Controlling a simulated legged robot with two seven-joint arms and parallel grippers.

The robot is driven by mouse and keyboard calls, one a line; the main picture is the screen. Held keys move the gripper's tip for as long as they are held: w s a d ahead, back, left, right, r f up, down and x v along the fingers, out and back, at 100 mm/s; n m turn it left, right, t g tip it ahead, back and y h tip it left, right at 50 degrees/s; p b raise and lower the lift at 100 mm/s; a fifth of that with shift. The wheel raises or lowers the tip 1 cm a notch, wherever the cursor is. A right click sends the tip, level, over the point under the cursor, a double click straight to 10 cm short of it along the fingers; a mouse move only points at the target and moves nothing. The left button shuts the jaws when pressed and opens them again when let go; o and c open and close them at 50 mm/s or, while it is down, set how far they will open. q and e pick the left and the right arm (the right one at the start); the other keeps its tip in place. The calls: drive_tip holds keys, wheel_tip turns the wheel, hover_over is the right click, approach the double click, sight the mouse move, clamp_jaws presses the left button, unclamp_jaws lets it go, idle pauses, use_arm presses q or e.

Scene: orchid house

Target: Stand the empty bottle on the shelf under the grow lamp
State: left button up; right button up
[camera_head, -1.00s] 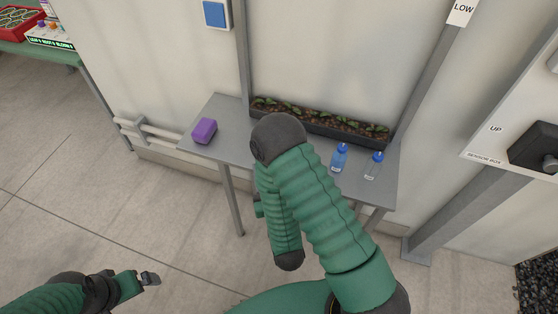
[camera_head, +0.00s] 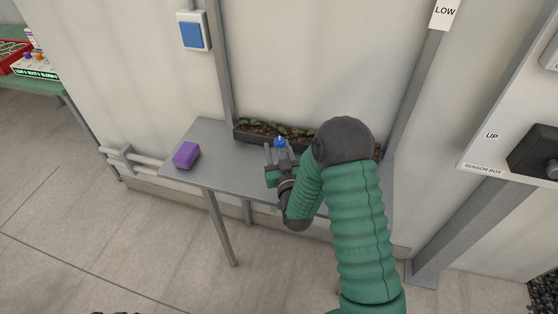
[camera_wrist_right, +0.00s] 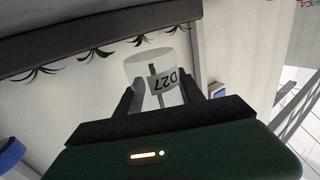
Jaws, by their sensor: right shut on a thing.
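My right gripper (camera_head: 279,150) is above the middle of a grey shelf (camera_head: 215,143), shut on a bottle. In the head view the bottle's blue cap (camera_head: 280,141) shows between the fingers. In the right wrist view, which is upside down, the bottle (camera_wrist_right: 158,70) is clear, looks empty and bears a D27 label. Its base shows against the wall and looks raised off the shelf. No grow lamp is in view. My left gripper is out of view.
A purple block (camera_head: 186,155) lies on the shelf's left end. A dark planter of seedlings (camera_head: 262,132) runs along the back. My right arm hides the shelf's right part. A blue round thing (camera_wrist_right: 10,153) shows at the wrist view's edge. A sensor box (camera_head: 515,150) stands right.

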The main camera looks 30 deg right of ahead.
drive_tip(key=f, duration=0.4)
drive_tip(key=f+b, duration=0.1)
drive_tip(key=f, duration=0.1)
drive_tip(key=shift+w+a+f, duration=0.1)
drive_tip(key=shift+w+f, duration=0.05)
drive_tip(key=shift+w, duration=0.25)
drive_tip(key=shift+w+d+f, duration=0.1)
drive_tip(key=shift+d+f, duration=0.15)
drive_tip(key=shift+d, duration=0.1)
drive_tip(key=o, duration=1.3)
drive_tip(key=shift+a, duration=0.1)
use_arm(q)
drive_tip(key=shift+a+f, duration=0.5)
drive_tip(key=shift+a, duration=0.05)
use_arm(e)
drive_tip(key=shift+a+r, duration=0.1)
drive_tip(key=v, duration=1.1)
drive_tip(key=shift+s+a, duration=0.2)
drive_tip(key=shift+s, duration=0.3)
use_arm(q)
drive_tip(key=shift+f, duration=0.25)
